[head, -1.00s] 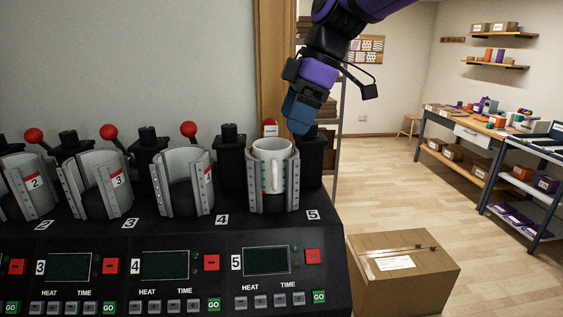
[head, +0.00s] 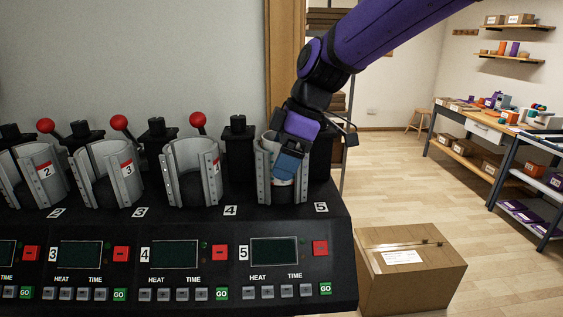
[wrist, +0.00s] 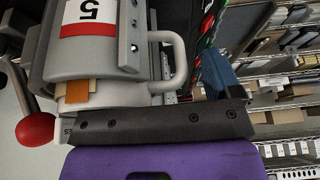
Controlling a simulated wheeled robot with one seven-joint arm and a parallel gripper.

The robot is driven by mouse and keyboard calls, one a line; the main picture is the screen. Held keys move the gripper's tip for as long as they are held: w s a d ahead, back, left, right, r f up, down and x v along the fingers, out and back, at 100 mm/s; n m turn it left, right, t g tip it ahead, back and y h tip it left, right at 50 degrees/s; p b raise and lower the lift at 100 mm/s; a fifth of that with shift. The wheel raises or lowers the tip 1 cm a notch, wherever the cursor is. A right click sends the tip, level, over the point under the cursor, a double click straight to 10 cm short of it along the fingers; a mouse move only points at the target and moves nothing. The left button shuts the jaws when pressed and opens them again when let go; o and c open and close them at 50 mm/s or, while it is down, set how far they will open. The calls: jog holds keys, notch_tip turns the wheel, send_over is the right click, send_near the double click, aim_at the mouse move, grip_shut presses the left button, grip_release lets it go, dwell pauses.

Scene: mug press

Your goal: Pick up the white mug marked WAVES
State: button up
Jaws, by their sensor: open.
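The white mug (wrist: 128,98) sits in the press numbered 5, inside its grey curved clamp (head: 263,180). In the wrist view its handle sticks out through the clamp's gap, an orange patch shows near the rim, and the letters "ES" show at the edge; the rest of the marking is hidden. In the head view my gripper covers most of the mug. My gripper (head: 286,172) is open, pointing down at the clamp's front opening by the handle. A dark finger bar crosses close to the mug in the wrist view; I cannot tell whether it touches.
Neighbouring clamps (head: 192,172) with red-knobbed levers stand to the left and look empty. A red knob (wrist: 35,130) is close to my gripper in the wrist view. A cardboard box (head: 410,270) is on the floor to the right, with open floor beyond.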

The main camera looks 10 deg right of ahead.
jog(key=c, duration=1.2)
